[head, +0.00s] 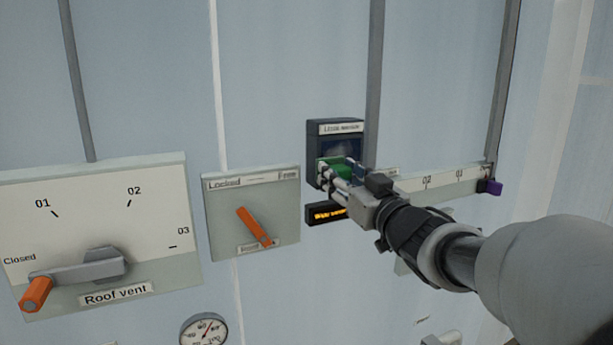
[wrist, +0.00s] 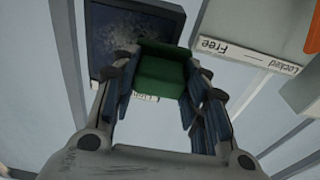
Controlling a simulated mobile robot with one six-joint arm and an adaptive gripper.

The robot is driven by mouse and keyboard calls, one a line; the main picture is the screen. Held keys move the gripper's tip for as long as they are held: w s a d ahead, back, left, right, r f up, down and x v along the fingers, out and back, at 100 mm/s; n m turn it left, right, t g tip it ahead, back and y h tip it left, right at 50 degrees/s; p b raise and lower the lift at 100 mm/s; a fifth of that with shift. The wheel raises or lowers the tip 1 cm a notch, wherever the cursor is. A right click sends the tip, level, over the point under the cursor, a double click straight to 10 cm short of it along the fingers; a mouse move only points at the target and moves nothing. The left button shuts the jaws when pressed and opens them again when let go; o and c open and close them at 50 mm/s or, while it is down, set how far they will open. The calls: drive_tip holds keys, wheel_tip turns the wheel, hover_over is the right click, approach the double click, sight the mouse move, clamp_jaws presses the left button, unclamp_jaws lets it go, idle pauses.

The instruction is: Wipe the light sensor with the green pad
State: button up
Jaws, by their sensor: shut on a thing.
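The light sensor (head: 336,146) is a dark box on the wall with a label plate on top. Its dark face (wrist: 113,32) carries a whitish smudge in the wrist view. My gripper (head: 347,173) is shut on the green pad (head: 338,168), which is in front of the sensor's lower part. In the wrist view the green pad (wrist: 161,74) sits between the fingers of my gripper (wrist: 160,88) and overlaps the sensor's edge. I cannot tell whether the pad touches the face.
A small display with orange text (head: 328,213) is just below the sensor. The locked/free panel (head: 252,212) with an orange handle and the roof vent panel (head: 95,220) are to the left. A scale with a purple slider (head: 490,187) is at right.

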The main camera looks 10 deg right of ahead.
drive_tip(key=shift+x, duration=0.9)
drive_tip(key=shift+d+f, duration=0.1)
drive_tip(key=shift+d, duration=0.1)
